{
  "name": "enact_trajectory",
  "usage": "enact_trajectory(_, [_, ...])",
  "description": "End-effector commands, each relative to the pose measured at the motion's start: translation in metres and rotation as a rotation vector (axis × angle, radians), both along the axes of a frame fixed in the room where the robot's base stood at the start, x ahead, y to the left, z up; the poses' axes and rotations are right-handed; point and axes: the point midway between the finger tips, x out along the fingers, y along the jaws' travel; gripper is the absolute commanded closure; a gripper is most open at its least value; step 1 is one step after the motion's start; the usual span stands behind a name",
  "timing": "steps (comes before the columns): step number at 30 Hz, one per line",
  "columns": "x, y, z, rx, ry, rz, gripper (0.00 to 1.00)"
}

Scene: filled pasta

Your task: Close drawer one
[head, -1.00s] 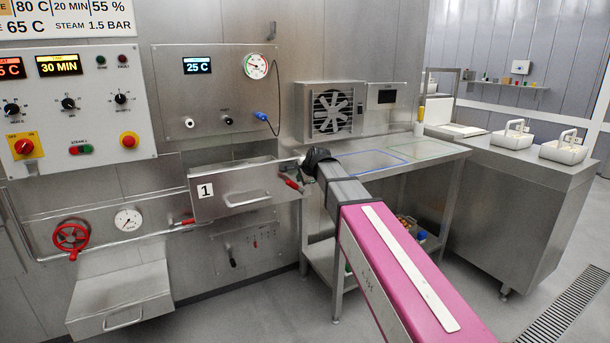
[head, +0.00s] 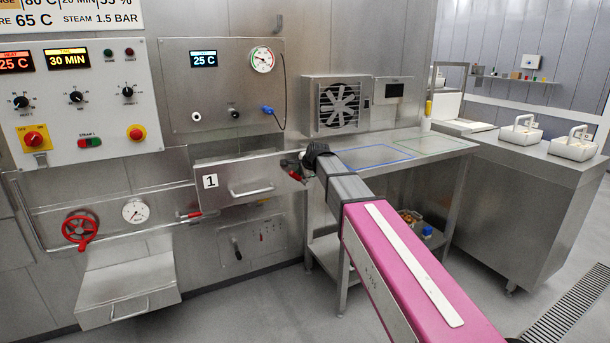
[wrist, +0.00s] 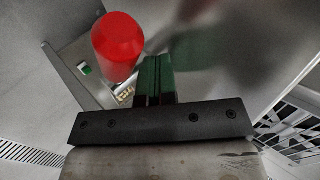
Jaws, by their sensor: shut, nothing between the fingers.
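Drawer one (head: 225,196) is the steel drawer marked with a "1" label, with a bar handle, below the gauge panel in the head view. Its front stands near the wall, and I cannot tell whether it is flush. My gripper (head: 292,164) is at the right end of that front, partly hidden behind my arm's dark wrist. In the wrist view my gripper (wrist: 155,75) has its green-and-dark fingers together and empty, pointing at a blurred grey surface. A red rounded grip (wrist: 118,42) is close beside the fingers there. Contact with the drawer cannot be made out.
A lower steel box (head: 125,290) with a handle juts out at the lower left. A red valve wheel (head: 80,229) and a gauge (head: 136,212) are above it. A steel table (head: 440,145) stands on the right. The floor in front is open.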

Motion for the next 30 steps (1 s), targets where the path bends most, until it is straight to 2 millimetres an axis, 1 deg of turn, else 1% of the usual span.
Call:
enact_trajectory(1, [0.015,0.008,0.000,0.001,0.000,0.001,1.00])
enact_trajectory(5, [0.044,0.025,0.000,0.002,0.001,0.001,1.00])
enact_trajectory(21, [0.172,0.104,0.000,0.000,0.001,0.001,1.00])
enact_trajectory(27, [0.212,0.129,0.000,0.001,0.001,0.000,1.00])
enact_trajectory(30, [0.227,0.139,0.000,0.001,0.000,0.001,1.00])
